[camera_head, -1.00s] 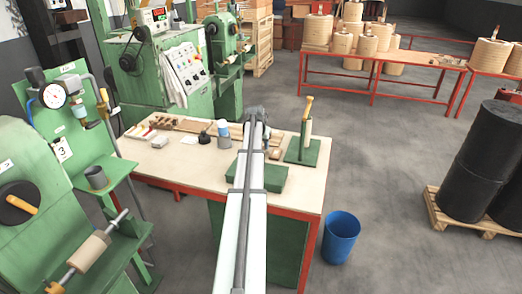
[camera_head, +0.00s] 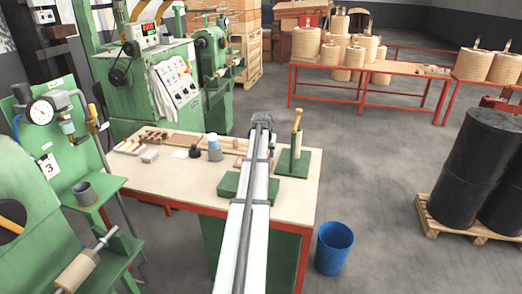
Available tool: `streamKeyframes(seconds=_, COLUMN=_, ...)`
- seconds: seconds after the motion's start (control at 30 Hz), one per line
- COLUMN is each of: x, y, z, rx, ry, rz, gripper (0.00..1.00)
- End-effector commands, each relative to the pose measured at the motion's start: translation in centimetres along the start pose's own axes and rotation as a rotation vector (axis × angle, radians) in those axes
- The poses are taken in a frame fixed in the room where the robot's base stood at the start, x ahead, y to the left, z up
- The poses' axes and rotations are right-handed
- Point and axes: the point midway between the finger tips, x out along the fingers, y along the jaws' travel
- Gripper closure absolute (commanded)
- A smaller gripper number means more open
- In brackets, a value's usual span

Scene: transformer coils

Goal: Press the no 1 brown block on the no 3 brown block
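My arm reaches away from the camera over the workbench (camera_head: 190,186), and its dark end with my gripper (camera_head: 262,122) is over the far part of the bench, left of the green stand. The fingers are too small and hidden by the arm to tell open from shut. Several small brown pieces (camera_head: 152,136) lie at the bench's back left. A flat tan wooden strip (camera_head: 228,146) lies along the back, partly behind the arm. No numbers are legible on any brown piece, so I cannot tell which is no 1 or no 3.
A green stand with a yellow-handled lever (camera_head: 293,152) stands at the bench's right. A green block (camera_head: 229,186) lies under my arm. A grey-blue cup (camera_head: 214,149) and a dark pot (camera_head: 197,148) stand behind. A blue bin (camera_head: 334,248) is on the floor.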

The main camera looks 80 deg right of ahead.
Motion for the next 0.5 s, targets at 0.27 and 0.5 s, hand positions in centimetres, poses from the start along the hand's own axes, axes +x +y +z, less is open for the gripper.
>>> streamKeyframes(seconds=0.27, x=1.3, y=0.0, z=0.6, rx=0.0, ry=-0.002, rz=0.001, gripper=0.84)
streamKeyframes(seconds=0.5, x=2.7, y=-0.1, z=1.1, rx=0.0, ry=-0.001, rz=0.0, gripper=0.84)
